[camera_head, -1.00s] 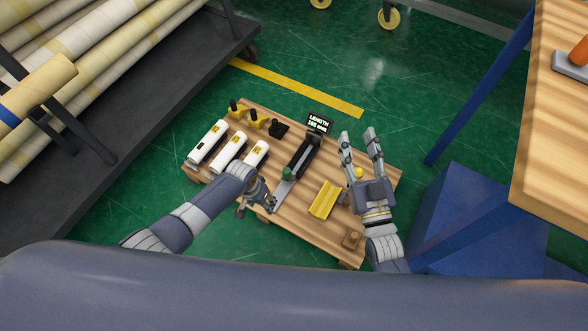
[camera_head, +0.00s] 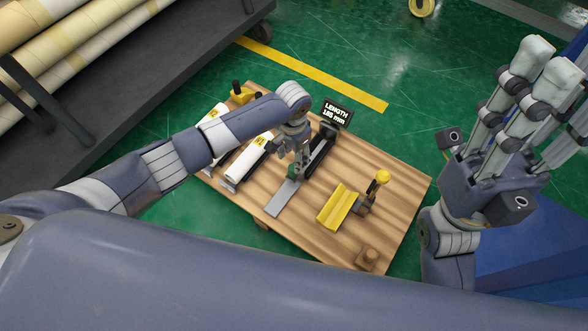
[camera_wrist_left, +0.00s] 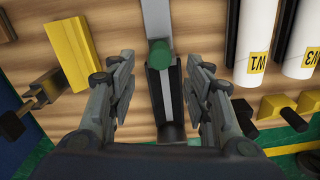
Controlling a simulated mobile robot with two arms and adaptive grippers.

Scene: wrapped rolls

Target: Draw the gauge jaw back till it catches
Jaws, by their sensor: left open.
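The length gauge has a black rail (camera_head: 319,154), a grey strip (camera_head: 282,199) and a small green knob (camera_head: 293,173) on its jaw. My left gripper (camera_head: 297,164) is over the gauge at the knob. In the left wrist view the left gripper (camera_wrist_left: 160,88) is open, its fingers on either side of the black rail (camera_wrist_left: 165,98). The green knob (camera_wrist_left: 160,51) stands just beyond the fingertips there, not gripped. The display (camera_head: 337,113) seems to read LENGTH 185 mm. My right gripper (camera_head: 545,85) is open and empty at the right, off the board.
The wooden board (camera_head: 310,235) also bears a yellow V-block (camera_head: 338,206), a yellow-knobbed piece (camera_head: 382,177) and a small wooden block (camera_head: 367,257). White wrapped rolls (camera_head: 245,158) lie left of the gauge, partly behind my left arm. A rack of long rolls (camera_head: 75,55) stands at the left.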

